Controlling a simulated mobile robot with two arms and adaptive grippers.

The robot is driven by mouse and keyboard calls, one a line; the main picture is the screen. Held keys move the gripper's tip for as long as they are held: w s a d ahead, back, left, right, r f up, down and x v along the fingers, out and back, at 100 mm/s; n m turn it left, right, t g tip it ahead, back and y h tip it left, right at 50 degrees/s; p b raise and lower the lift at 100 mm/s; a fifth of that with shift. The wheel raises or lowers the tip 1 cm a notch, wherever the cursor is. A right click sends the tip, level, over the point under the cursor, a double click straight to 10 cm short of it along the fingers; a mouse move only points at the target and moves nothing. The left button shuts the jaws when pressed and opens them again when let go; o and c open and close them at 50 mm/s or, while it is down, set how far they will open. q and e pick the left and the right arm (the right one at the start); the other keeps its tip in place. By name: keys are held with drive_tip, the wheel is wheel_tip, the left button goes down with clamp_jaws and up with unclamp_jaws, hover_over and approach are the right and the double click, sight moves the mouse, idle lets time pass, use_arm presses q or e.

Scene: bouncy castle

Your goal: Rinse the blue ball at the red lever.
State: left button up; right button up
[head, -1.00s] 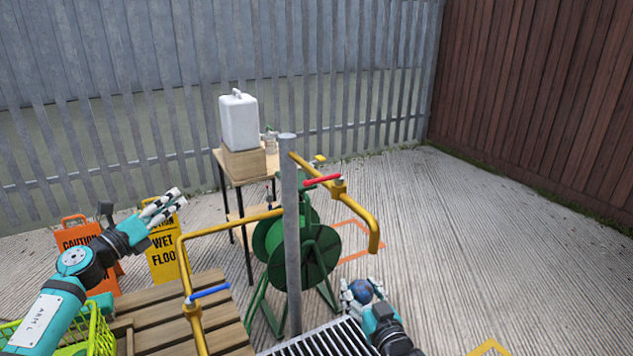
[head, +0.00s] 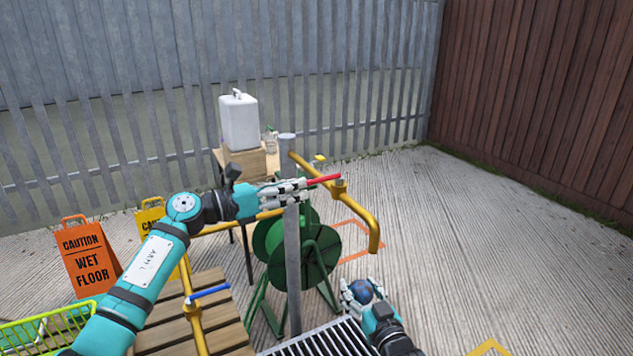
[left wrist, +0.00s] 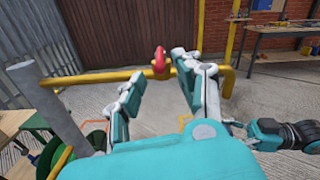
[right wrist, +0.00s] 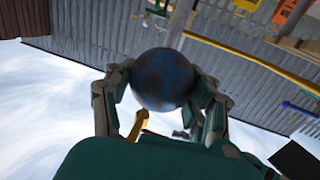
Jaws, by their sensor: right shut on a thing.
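The red lever (head: 323,179) sits on a yellow pipe (head: 375,232) whose end bends down on the right of a grey post. My left gripper (head: 303,189) is beside the lever's left end. In the left wrist view its fingers (left wrist: 155,75) are open, with the red lever (left wrist: 159,60) showing beyond and between the tips. Whether they touch it I cannot tell. The blue ball (right wrist: 163,78), dark with brownish patches, is held in my right gripper (head: 357,291), below the down-turned pipe end and apart from it.
A blue lever (head: 209,292) is on another yellow pipe at left. A grey post (head: 291,240) and green hose reel (head: 268,238) stand mid-view. A metal grate (head: 318,340) lies below. Caution signs (head: 88,258) and a green basket (head: 45,328) are at left.

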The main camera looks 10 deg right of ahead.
sight(309, 183)
use_arm(q)
drive_tip(key=x, duration=0.6)
drive_tip(key=shift+w+d, duration=0.1)
drive_tip(key=shift+d, duration=0.05)
clamp_jaws()
